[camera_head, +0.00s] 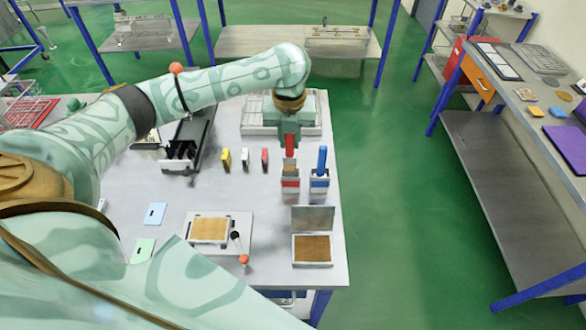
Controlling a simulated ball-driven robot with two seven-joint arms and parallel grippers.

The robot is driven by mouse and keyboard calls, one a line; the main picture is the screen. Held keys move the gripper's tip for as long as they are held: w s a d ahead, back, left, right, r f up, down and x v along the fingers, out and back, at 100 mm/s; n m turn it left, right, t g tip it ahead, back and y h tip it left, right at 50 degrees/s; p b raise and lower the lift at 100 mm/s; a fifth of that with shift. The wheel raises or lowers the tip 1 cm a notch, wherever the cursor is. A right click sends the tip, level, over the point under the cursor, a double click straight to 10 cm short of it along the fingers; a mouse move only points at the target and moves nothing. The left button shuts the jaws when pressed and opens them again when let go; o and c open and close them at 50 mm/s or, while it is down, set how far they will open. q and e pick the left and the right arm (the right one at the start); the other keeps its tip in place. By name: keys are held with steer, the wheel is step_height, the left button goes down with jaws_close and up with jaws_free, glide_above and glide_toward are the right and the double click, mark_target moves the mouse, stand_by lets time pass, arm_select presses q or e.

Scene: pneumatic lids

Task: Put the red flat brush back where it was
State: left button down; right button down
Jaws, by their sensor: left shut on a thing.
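My left gripper (289,138) points down over the right part of the grey table and is shut on the red flat brush (290,153). The brush is upright, handle at the top, with its brownish bristle end lowest. Directly below it is a holder with a red band (290,184). The lower end of the brush is at or just inside the holder's top; I cannot tell which. A blue brush (322,160) stands in a blue-banded holder (320,183) close to the right. My right gripper is not in view.
Yellow, white and red small blocks (245,159) stand left of the holders. In front are an open box with a brown pad (313,249) and a plate with a tan pad (209,230). A white tray (252,125) lies behind the gripper. The table's right edge is near the blue holder.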

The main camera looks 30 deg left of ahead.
mark_target(291, 161)
arm_select(q)
step_height(291, 161, down, 3)
steer(key=shift+d+r+b, duration=0.1)
steer(key=shift+r+b, duration=0.05)
steer(key=shift+b, duration=0.15)
step_height(291, 161, down, 5)
steer(key=shift+b, duration=0.8)
steer(key=c, duration=1.3)
jaws_free()
step_height(291, 161, up, 12)
steer(key=p, duration=0.4)
steer(key=shift+r, duration=0.1)
